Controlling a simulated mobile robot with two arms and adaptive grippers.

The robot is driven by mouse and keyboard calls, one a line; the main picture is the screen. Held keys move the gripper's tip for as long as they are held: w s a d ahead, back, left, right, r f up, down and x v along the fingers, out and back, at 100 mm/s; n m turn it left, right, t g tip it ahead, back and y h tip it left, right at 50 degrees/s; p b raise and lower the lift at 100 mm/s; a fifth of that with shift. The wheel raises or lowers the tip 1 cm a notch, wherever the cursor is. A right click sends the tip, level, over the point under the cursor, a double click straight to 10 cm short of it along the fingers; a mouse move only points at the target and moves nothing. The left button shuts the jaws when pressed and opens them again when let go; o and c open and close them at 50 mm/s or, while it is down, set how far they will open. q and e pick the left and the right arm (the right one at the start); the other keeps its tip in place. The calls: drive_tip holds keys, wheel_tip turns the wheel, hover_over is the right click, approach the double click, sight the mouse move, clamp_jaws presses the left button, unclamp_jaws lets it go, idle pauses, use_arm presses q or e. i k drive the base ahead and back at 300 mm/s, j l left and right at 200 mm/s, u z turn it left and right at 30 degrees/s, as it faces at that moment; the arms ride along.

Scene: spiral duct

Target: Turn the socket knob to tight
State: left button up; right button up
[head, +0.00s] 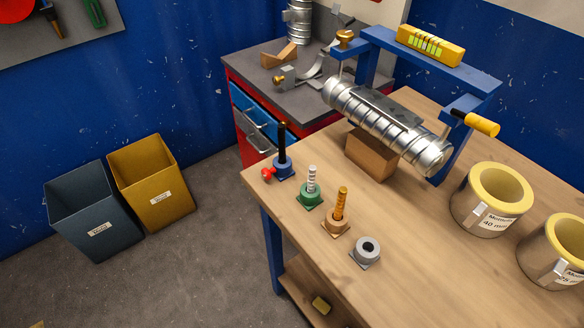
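A small red knob (267,174) sticks out from the left side of a blue socket base (283,167) near the table's left edge. A black rod (282,139) stands upright in that base. I cannot read any tight mark or the knob's setting at this size. A grey socket (366,251) with an empty dark hole stands nearer the front and shows no knob. Neither of my grippers is in view.
A green base (310,196) and an orange base (336,225) hold upright threaded pieces. A silver spiral duct (385,125) lies on a wooden block (371,155) in a blue frame (430,65). Labelled rolls (488,205) stand right. The front table area is clear.

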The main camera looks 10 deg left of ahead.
sight(268, 174)
drive_tip(key=i+j+z, duration=0.1)
drive_tip(key=z, duration=0.35)
drive_tip(key=j+z, duration=0.2)
drive_tip(key=z, duration=0.3)
drive_tip(key=j+z, duration=0.15)
drive_tip(key=z, duration=0.3)
drive_tip(key=j+z, duration=0.2)
drive_tip(key=z, duration=0.25)
drive_tip(key=j+z, duration=0.2)
drive_tip(key=z, duration=0.25)
